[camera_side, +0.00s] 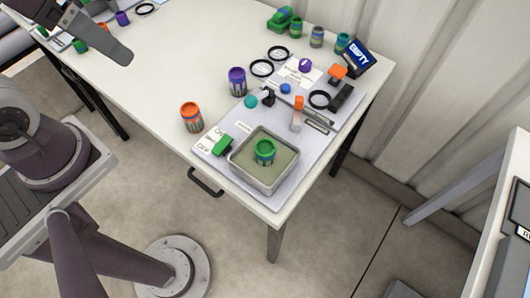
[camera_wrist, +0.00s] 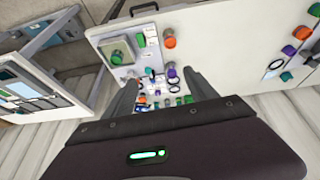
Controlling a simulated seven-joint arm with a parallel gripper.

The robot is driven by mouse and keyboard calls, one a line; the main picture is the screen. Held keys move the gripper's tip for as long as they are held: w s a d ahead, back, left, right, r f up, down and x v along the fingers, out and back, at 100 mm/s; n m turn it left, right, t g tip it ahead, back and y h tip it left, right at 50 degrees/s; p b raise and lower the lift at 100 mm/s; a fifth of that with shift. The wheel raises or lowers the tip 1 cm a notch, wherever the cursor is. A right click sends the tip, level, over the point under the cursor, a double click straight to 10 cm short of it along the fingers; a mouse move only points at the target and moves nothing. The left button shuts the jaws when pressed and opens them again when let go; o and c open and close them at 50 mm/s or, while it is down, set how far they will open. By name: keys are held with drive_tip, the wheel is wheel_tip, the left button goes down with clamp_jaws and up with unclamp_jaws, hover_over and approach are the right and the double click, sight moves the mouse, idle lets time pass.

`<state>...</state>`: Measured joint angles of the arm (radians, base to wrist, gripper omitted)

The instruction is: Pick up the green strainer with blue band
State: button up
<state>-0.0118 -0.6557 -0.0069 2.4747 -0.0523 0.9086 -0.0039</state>
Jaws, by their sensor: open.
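A green cylinder with blue marks (camera_side: 265,151) stands upright in a shallow grey tray (camera_side: 236,165) at the table's near corner. It also shows in the wrist view as a green spot (camera_wrist: 116,57) in the tray. Another green cylinder with a bluish band (camera_side: 342,42) stands at the back edge, and a green and yellowish one (camera_side: 297,26) stands farther left. I cannot tell for certain which is the named strainer. My gripper (camera_wrist: 159,77) is open and empty, high over the table and well away from the tray. In the side view its end is partly cut off at the upper left.
An orange-topped can (camera_side: 192,118) and a purple can (camera_side: 237,82) stand left of the tray. Black rings (camera_side: 261,68), a dark EMPTY sign (camera_side: 355,57) and small coloured parts crowd the back right. The table's left middle (camera_side: 165,60) is clear.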

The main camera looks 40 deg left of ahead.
drive_tip(key=w+d+f+n+g+h, duration=0.4)
drive_tip(key=w+d+f+g, duration=0.2)
drive_tip(key=w, duration=0.1)
drive_tip(key=n+g+h, duration=0.3)
drive_tip(key=n+h, duration=0.5)
drive_tip(key=n, duration=0.2)
approach(265, 150)
drive_tip(key=d+f, duration=0.2)
drive_tip(key=shift+d+f, duration=0.25)
drive_tip(key=x, duration=0.6)
drive_tip(key=shift+s+d+f, duration=0.2)
drive_tip(key=shift+s+d, duration=0.05)
drive_tip(key=shift+s, duration=0.05)
clamp_jaws()
